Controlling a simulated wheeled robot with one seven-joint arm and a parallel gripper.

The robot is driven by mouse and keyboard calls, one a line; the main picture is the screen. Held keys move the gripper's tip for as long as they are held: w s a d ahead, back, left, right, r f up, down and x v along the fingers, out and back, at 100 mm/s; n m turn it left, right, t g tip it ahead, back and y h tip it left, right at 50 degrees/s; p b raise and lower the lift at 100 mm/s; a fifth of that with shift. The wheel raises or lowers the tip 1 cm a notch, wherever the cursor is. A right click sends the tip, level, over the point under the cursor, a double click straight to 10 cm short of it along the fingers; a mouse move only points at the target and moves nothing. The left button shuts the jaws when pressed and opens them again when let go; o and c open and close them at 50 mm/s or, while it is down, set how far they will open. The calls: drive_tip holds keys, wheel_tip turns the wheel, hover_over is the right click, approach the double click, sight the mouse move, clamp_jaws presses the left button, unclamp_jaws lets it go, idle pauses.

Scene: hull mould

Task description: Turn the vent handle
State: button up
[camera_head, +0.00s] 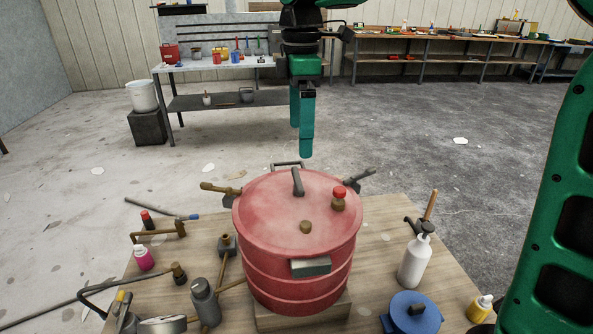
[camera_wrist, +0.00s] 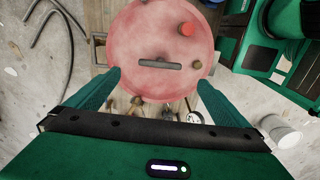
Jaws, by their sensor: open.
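A red drum-shaped pot (camera_head: 290,270) with a domed red lid stands on a wooden table. A dark grey bar handle (camera_head: 297,181) sits on the rear part of the lid; it also shows as a bar in the wrist view (camera_wrist: 160,65). A red-capped brass fitting (camera_head: 339,194) and a small brass knob (camera_head: 306,227) are on the lid too. I cannot tell for certain which part is the vent handle; the bar looks most like it. My gripper (camera_head: 301,141) points down above and behind the pot, open and empty. In the wrist view its fingers (camera_wrist: 158,80) are spread wide, apart from the bar.
Bottles, clamps and tools crowd the table's left; a white bottle (camera_head: 415,262) and a blue lidded pot (camera_head: 412,312) stand right. A workbench (camera_head: 215,66) is behind. Space above the lid is clear.

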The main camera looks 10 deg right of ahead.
sight(298, 177)
drive_tip(key=f, duration=1)
drive_tip(key=shift+a+f, duration=0.25)
drive_tip(key=shift+f, duration=0.1)
drive_tip(key=c, duration=1)
